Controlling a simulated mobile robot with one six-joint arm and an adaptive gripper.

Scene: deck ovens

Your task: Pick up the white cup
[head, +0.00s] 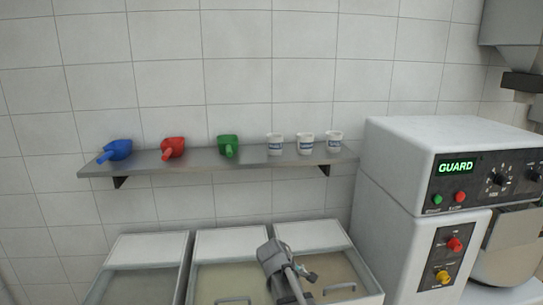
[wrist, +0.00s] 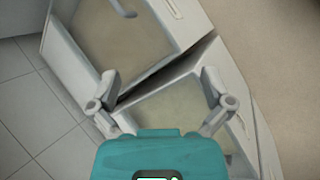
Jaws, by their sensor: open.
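Three white cups stand upright in a row on the right part of the wall shelf (head: 200,161) in the head view: a left cup (head: 274,144), a middle cup (head: 305,143) and a right cup (head: 334,142). Each is white with a blue band or label. The task's words do not tell which one is meant. My gripper (wrist: 160,85) is open and empty in the wrist view, pointing down over the bins. My arm shows in the head view low in front of the bins, well below the shelf and apart from the cups. No cup shows in the wrist view.
A blue scoop (head: 117,150), a red scoop (head: 173,148) and a green scoop (head: 228,146) lie on the shelf left of the cups. A white machine (head: 400,190) marked GUARD stands close to the shelf's right end.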

